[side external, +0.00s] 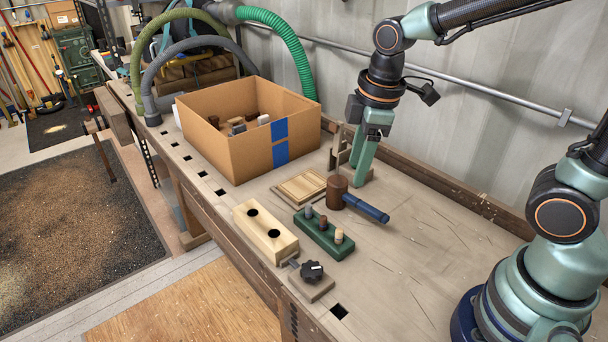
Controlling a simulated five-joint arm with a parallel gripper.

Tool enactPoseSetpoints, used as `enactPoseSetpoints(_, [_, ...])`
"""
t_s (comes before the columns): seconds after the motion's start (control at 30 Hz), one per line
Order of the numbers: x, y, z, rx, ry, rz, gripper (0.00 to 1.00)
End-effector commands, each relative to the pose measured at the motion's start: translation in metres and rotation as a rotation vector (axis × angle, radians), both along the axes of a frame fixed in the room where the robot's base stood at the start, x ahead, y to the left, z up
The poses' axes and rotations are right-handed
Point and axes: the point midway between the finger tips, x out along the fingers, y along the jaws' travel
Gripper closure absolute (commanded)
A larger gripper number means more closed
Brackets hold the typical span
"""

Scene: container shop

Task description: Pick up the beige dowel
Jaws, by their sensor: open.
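The beige dowel (339,236) stands upright in the near right end of a dark green block (322,243) on the bench. A brown dowel (323,222) and a grey dowel (308,212) stand in the same block, in a row to its left. My gripper (361,172) is open and points down, behind the mallet and well up and to the right of the beige dowel in the picture. Nothing shows between its fingers.
A mallet (338,194) with a blue handle (366,208) lies between the green block and my gripper. A pale block with two holes (265,232), a black knob (312,271), a slatted wooden piece (302,187) and a cardboard box (247,157) are nearby. Bench right of the block is clear.

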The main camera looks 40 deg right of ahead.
Motion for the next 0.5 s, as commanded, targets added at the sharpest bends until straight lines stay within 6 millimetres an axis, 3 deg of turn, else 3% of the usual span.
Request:
enactPoseSetpoints(0.2, [0.009, 0.019, -0.032, -0.045, 0.119, 0.319, 0.44])
enactPoseSetpoints(0.5, [0.010, 0.023, -0.060, -0.054, 0.154, 0.417, 0.44])
